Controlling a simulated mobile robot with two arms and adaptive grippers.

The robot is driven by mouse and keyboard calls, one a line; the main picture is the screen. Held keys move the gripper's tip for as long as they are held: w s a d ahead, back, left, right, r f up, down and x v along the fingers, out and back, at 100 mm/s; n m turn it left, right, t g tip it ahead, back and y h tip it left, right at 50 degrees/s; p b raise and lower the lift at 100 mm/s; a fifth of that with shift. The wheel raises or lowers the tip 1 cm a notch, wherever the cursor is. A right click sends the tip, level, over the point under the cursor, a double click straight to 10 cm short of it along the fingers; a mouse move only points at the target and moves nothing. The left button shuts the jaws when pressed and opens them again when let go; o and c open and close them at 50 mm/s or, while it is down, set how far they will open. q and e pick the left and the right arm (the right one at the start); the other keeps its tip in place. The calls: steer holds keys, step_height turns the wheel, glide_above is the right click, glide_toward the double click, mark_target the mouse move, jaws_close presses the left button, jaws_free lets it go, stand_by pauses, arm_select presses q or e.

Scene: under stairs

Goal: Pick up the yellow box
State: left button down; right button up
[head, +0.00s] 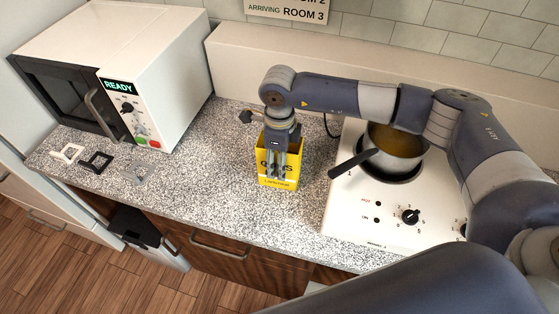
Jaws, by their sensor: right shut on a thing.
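The yellow box (279,183) has dark lettering and an open top. It is on or just above the speckled counter, between the microwave and the stove; I cannot tell whether it is lifted. My right gripper (277,172) points down at the box from above, its fingers in front of and over its near side. It is shut on the box. The gripper hides part of the lettering and the top edge. My left gripper does not show.
A white microwave (168,75) reading READY stands at the left. At the right a pot (395,150) with a dark handle sits on a white stove (370,215). The speckled counter (215,170) is clear left of the box.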

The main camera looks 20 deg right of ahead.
steer(key=shift+r, duration=0.1)
steer(key=s+a+r+b, duration=0.1)
steer(key=s+r+b, duration=0.1)
steer(key=s, duration=0.4)
steer(key=s+a+r+b, duration=0.1)
steer(key=s+r+b, duration=0.1)
steer(key=s+b, duration=0.3)
steer(key=shift+s, duration=1.05)
steer(key=shift+s+a+r+b, duration=0.15)
steer(key=shift+s+b, duration=0.15)
steer(key=shift+s, duration=0.35)
steer(key=shift+s+a+r+b, duration=0.15)
steer(key=shift+s+b, duration=0.1)
steer(key=shift+s, duration=0.4)
steer(key=o, duration=0.4)
steer(key=shift+c, duration=0.2)
steer(key=c, duration=0.7)
